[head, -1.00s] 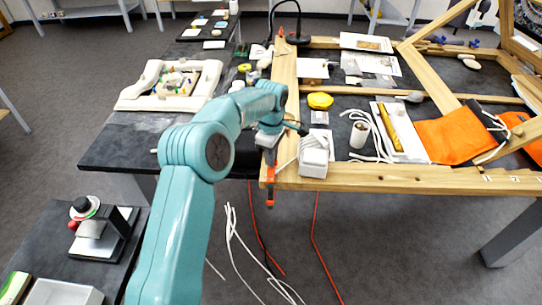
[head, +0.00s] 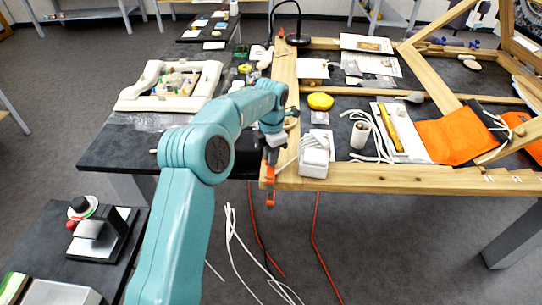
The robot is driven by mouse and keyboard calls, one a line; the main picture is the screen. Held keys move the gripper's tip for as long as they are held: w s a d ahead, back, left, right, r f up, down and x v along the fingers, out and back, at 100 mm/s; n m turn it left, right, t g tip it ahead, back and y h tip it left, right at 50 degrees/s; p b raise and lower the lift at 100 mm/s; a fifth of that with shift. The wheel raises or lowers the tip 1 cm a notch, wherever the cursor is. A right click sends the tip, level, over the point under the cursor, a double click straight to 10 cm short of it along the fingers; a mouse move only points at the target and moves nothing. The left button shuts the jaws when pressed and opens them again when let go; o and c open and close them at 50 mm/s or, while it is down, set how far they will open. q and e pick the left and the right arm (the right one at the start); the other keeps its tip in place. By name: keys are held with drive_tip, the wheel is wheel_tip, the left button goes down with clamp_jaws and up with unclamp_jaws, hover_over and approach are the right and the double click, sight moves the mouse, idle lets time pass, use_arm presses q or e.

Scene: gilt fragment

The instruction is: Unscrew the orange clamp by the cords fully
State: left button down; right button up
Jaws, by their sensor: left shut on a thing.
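The orange clamp (head: 270,192) sits at the front left corner of the wooden frame (head: 350,178), with its lower end hanging below the frame's front edge. The white cords (head: 289,158) lie just right of it, beside a white box-shaped block (head: 314,163). My left gripper (head: 271,158) is at the upper part of the clamp, pointing down, and is shut on it. The fingers and the clamp's top overlap, so the exact grip is hard to see. My right gripper is not in view.
A yellow round object (head: 320,101), a white roll (head: 359,135) and an orange cloth (head: 455,138) lie inside the frame. A white frame-shaped tray (head: 130,101) lies on the dark table at left. Red and white cables hang below the front edge.

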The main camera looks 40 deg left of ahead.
use_arm(q)
drive_tip(key=n, duration=0.2)
drive_tip(key=shift+w+r+n+b, duration=0.1)
drive_tip(key=shift+n+b, duration=0.2)
drive_tip(key=shift+b, duration=0.05)
drive_tip(key=shift+n+b, duration=0.6)
drive_tip(key=shift+n, duration=0.5)
drive_tip(key=shift+r, duration=0.1)
drive_tip(key=c, duration=1.3)
unclamp_jaws()
drive_tip(key=shift+o, duration=0.6)
